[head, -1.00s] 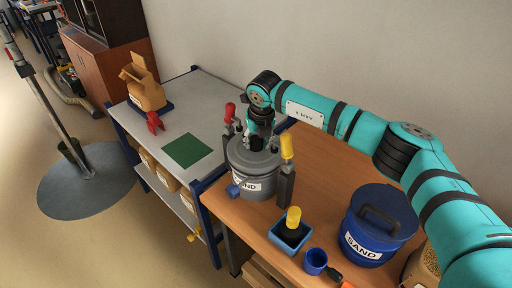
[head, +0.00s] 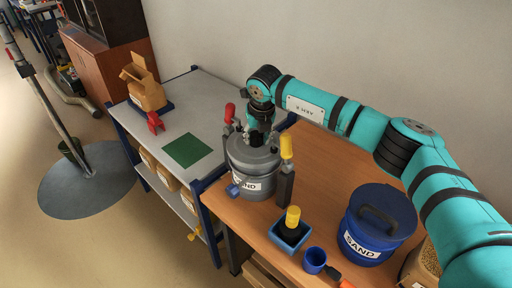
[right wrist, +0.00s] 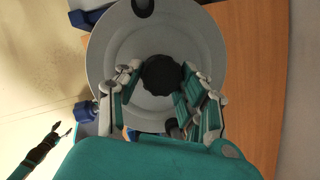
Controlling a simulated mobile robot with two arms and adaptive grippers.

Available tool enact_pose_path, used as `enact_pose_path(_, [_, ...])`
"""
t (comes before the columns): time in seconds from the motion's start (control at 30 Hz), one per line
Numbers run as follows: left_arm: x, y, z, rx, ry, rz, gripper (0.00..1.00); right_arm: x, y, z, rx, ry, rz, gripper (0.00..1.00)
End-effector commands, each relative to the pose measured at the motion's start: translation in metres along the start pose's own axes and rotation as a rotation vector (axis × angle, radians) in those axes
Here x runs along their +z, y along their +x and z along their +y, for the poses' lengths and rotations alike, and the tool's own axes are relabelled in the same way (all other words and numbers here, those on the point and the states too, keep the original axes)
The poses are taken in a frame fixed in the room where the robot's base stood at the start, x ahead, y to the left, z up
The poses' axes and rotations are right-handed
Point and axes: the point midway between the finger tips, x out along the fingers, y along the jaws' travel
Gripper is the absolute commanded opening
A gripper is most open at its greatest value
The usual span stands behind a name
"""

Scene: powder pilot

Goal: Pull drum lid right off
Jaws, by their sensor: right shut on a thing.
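A grey drum (head: 262,187) with a partly hidden white label stands on the wooden bench. Its grey lid (head: 240,152) is at its top; I cannot tell whether a gap shows under the rim. My right gripper (head: 260,137) points down over the lid. In the right wrist view my right gripper (right wrist: 162,92) is shut on the lid's dark round knob (right wrist: 161,75), in the middle of the lid (right wrist: 122,62). Small and far off at the lower left of that view is my left gripper (right wrist: 61,130); its fingers look apart and empty.
Clamps with a red handle (head: 229,114) and a yellow handle (head: 286,147) stand upright on either side of the drum. A blue sand tub (head: 378,225), a blue tray (head: 289,236) and a blue cup (head: 314,261) stand nearer. The grey table at left has a green mat (head: 187,150).

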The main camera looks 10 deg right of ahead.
Motion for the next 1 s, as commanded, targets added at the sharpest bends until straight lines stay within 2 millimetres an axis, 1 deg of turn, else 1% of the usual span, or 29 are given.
enact_pose_path(0.37, [0.0,0.0,0.0,0.0,0.0,0.0,0.63,-0.001,-0.001,0.002,0.0,0.0,0.0,0.0])
enact_pose_path(1.0, [0.0,-0.001,0.0,0.0,0.0,0.0,0.63,-0.016,-0.005,0.03,0.001,-0.002,0.0,0.0])
